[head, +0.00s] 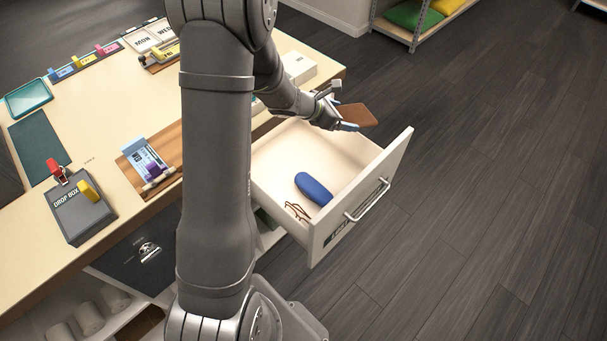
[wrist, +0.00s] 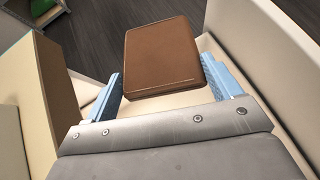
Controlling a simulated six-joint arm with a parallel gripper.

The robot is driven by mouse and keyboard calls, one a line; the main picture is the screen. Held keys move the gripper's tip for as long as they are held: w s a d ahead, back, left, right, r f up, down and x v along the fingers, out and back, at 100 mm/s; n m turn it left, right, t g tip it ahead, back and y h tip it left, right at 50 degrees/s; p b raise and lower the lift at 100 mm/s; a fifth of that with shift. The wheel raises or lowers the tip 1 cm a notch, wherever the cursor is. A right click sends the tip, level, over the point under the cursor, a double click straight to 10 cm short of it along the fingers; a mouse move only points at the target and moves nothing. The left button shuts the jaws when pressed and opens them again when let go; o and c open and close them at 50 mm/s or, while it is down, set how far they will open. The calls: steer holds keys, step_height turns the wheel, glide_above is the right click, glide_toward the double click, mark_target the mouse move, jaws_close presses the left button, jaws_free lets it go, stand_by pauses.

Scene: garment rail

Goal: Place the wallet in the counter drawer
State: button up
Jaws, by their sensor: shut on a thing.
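The brown wallet (head: 357,115) is in my gripper (head: 346,126), over the back right part of the open drawer in the head view. In the wrist view the wallet (wrist: 162,58) lies between the two blue fingers of my gripper (wrist: 165,92), which is shut on it. The counter drawer (head: 372,190) is pulled out, with a bar handle on its front. Inside lie a blue glasses case (head: 313,188) and a pair of brown glasses (head: 297,211). The wallet appears to be held above the drawer floor.
The counter (head: 105,105) holds a grey drop box (head: 80,215), a teal tray (head: 28,97), a dark mat (head: 39,147) and a wooden tray with cards (head: 163,150). A white box (head: 299,67) stands behind my arm. The drawer's middle floor is clear.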

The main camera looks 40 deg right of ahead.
glide_above(330, 182)
step_height(330, 182, down, 14)
steer(key=r, duration=0.1)
steer(key=shift+m+y, duration=0.3)
step_height(330, 182, down, 10)
steer(key=shift+d+f, duration=0.1)
steer(key=shift+f, duration=0.05)
steer(key=shift+f, duration=0.15)
steer(key=o, duration=0.9)
steer(key=shift+r, duration=0.2)
steer(key=v, duration=0.4)
steer(key=shift+w+a+r, duration=0.2)
steer(key=shift+w+a, duration=0.05)
steer(key=shift+a+r, duration=0.15)
steer(key=shift+r, duration=3.45)
steer(key=shift+f, duration=0.1)
